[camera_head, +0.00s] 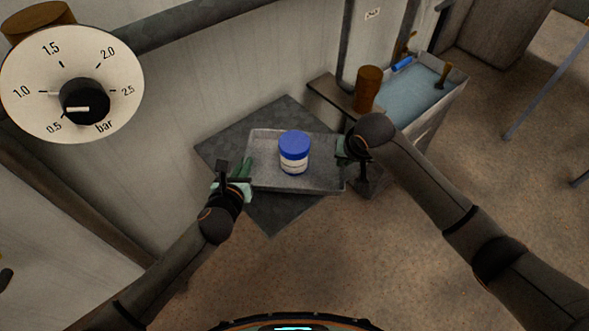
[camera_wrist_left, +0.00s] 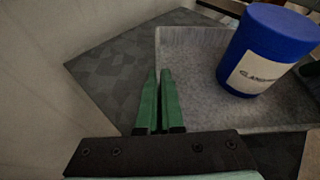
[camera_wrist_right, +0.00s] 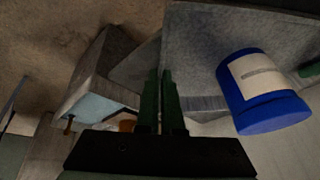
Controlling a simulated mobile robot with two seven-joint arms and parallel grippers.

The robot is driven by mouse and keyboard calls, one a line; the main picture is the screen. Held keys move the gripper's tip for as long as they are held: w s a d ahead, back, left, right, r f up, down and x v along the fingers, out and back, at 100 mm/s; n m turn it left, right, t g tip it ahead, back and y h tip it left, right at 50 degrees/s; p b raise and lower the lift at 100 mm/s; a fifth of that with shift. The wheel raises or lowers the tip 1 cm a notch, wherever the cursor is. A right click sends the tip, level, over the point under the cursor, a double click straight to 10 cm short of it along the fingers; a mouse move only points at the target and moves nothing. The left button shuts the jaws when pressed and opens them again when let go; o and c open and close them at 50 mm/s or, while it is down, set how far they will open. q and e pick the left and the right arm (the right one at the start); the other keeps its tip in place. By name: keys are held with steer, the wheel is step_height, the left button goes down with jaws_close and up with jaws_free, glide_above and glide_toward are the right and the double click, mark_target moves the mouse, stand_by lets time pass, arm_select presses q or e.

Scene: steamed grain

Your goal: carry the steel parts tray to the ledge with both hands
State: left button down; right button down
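The grey steel tray (camera_head: 262,178) is roughly level over a dark grey square surface (camera_head: 272,215). I cannot tell whether they touch. A blue-lidded jar (camera_head: 294,150) with a white label stands upright in the tray. My left gripper (camera_head: 240,183) is at the tray's left wall. In the left wrist view its green fingers (camera_wrist_left: 159,103) are close together, with the rim running between them. My right gripper (camera_head: 344,152) is at the right wall. In the right wrist view its fingers (camera_wrist_right: 161,103) are close together around the rim; the forearm partly hides this in the head view.
A brown shelf (camera_head: 327,92) with a brown cylinder (camera_head: 368,90) is behind right. A light blue-lined bin (camera_head: 410,97) stands beyond it. A pressure dial (camera_head: 72,84) is at upper left. A pale wall runs along the back; the floor in front is clear.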

arm_select(q)
steer(key=shift+f, duration=0.25)
arm_select(e)
steer(key=shift+f, duration=0.3)
arm_select(q)
steer(key=c, duration=1.1)
jaws_free()
arm_select(e)
steer(key=c, duration=1.1)
jaws_free()
arm_select(q)
steer(key=shift+o, duration=0.2)
arm_select(e)
steer(key=shift+o, duration=0.2)
arm_select(q)
steer(key=shift+s, duration=0.1)
arm_select(e)
steer(key=shift+r, duration=0.1)
arm_select(q)
steer(key=v, duration=1.1)
steer(key=shift+s+r, duration=0.2)
steer(key=shift+s, duration=0.15)
arm_select(e)
steer(key=v, duration=1.2)
arm_select(q)
steer(key=shift+a, duration=0.1)
